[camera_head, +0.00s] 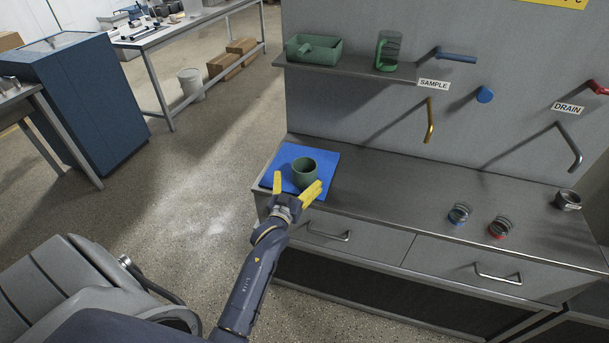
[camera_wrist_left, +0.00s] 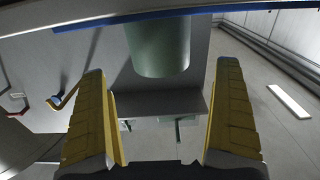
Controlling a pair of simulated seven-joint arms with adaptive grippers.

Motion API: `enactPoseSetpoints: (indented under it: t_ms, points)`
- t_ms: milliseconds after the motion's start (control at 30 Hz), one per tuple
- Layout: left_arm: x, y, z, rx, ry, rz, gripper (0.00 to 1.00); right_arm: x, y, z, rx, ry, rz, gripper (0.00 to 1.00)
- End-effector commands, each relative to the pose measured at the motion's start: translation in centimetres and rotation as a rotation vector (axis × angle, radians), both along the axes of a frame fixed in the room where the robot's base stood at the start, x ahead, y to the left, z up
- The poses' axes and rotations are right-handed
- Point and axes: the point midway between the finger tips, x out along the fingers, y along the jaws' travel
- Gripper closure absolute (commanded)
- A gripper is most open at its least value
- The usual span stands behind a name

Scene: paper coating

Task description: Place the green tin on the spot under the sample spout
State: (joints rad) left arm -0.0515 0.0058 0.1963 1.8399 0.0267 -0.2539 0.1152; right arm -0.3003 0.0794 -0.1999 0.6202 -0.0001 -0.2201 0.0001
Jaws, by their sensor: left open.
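The green tin (camera_head: 304,172), a dark green open-topped cup, stands upright on a blue mat (camera_head: 280,166) at the left end of the grey counter. My left gripper (camera_head: 295,186) is open, its yellow fingers at the near side of the tin. In the left wrist view the tin (camera_wrist_left: 160,45) shows beyond and between the spread fingers (camera_wrist_left: 166,75), with no grip on it. The brass sample spout (camera_head: 430,121) hangs from the wall panel below the SAMPLE label (camera_head: 433,84). The counter under it is bare, with no marked spot that I can make out. My right gripper is out of view.
A steel drain spout (camera_head: 569,147) is at the right. Blue-banded (camera_head: 458,215) and red-banded (camera_head: 499,228) rings and a metal cup (camera_head: 567,200) stand on the counter's right. The counter's middle is clear.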

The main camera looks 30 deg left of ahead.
Motion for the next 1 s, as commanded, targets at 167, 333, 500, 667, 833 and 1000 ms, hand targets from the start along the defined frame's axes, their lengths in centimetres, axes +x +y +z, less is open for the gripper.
enactPoseSetpoints:
  t_ms: [167,333,500,667,833,1000]
  points:
    - [1.8,0.4,0.0,-0.001,0.0,0.0,0.01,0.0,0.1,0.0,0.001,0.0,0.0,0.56]
    - [2.4,0.5,0.0,-0.001,0.0,0.0,0.01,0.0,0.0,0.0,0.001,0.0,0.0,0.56]
    - [3.6,0.8,-0.1,-0.001,-0.001,0.0,0.01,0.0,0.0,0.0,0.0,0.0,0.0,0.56]
    - [5.6,1.3,-0.4,0.0,0.0,0.0,0.01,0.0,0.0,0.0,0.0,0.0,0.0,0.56]
    - [7.1,1.6,-0.4,0.0,0.0,0.0,0.01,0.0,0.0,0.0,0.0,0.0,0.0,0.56]
    - [7.5,1.7,-0.5,0.0,0.0,0.0,0.01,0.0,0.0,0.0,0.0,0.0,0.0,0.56]
